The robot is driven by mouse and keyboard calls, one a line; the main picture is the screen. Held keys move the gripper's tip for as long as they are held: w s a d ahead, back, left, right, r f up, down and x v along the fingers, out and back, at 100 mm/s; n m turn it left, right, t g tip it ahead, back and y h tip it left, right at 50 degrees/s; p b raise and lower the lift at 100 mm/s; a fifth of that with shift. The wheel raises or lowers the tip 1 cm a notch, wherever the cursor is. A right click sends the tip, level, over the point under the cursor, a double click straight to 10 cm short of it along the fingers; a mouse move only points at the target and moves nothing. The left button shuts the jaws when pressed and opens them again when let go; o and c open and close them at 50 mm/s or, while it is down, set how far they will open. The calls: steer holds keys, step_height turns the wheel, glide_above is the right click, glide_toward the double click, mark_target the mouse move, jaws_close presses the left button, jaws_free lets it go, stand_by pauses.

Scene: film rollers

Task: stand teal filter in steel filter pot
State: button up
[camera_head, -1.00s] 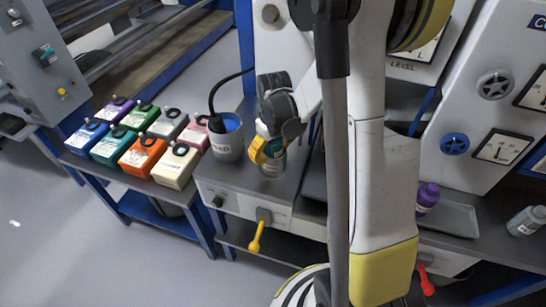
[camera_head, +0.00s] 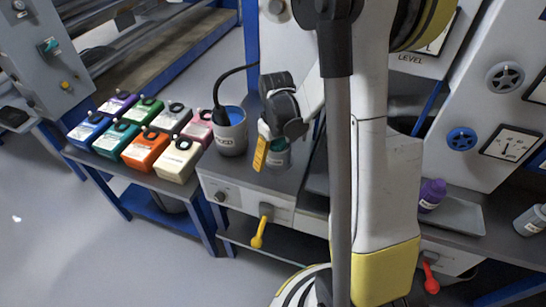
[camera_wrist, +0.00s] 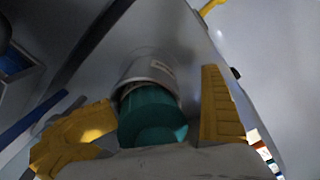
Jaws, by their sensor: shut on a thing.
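The teal filter (camera_wrist: 152,112) is a teal cylinder between the yellow fingers of my gripper (camera_wrist: 160,98) in the wrist view. My gripper is shut on it. The steel filter pot (camera_wrist: 148,69) is a grey can just beyond the filter, its rim around the filter's far end. How deep the filter sits in it I cannot tell. In the head view the pot (camera_head: 279,158) stands on the grey bench, with my gripper (camera_head: 263,153) at its top left. A little teal shows there; most of the filter is hidden by my gripper.
A larger grey pot (camera_head: 230,133) with blue inside and a black hose stands left of the steel pot. Several coloured boxes, such as the orange one (camera_head: 145,150), fill the left bench. A purple bottle (camera_head: 431,195) and a tray (camera_head: 460,217) lie to the right.

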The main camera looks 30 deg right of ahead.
mark_target(279, 146)
steer(key=shift+s+d+f, duration=0.15)
steer(key=shift+s+f, duration=0.1)
steer(key=shift+f, duration=0.25)
steer(key=shift+s+d+f, duration=0.1)
steer(key=shift+s+f, duration=0.1)
steer(key=shift+f, duration=0.25)
steer(key=o, duration=1)
steer(key=shift+r, duration=0.1)
steer(key=shift+w+r, duration=0.1)
steer(key=shift+r, duration=0.25)
steer(key=r, duration=0.4)
steer(key=shift+w+d+r, duration=0.35)
steer(key=shift+d+r, duration=0.05)
steer(key=c, duration=0.4)
steer(key=o, duration=0.4)
steer(key=r, duration=0.4)
steer(key=a+r, duration=0.1)
steer(key=r, duration=0.1)
steer(key=shift+s+a+r, duration=0.1)
steer(key=shift+s+r, duration=0.1)
steer(key=shift+r, duration=0.2)
steer(key=shift+a+r, duration=0.2)
steer(key=shift+r, duration=0.4)
steer(key=s+a+r+m+t, duration=0.1)
steer(key=s+a+r+t, duration=0.5)
steer(key=s+a, duration=0.3)
steer(key=a, duration=0.2)
steer(key=shift+s+a+t, duration=0.25)
steer(key=shift+a+t, duration=0.05)
steer(key=shift+t, duration=0.1)
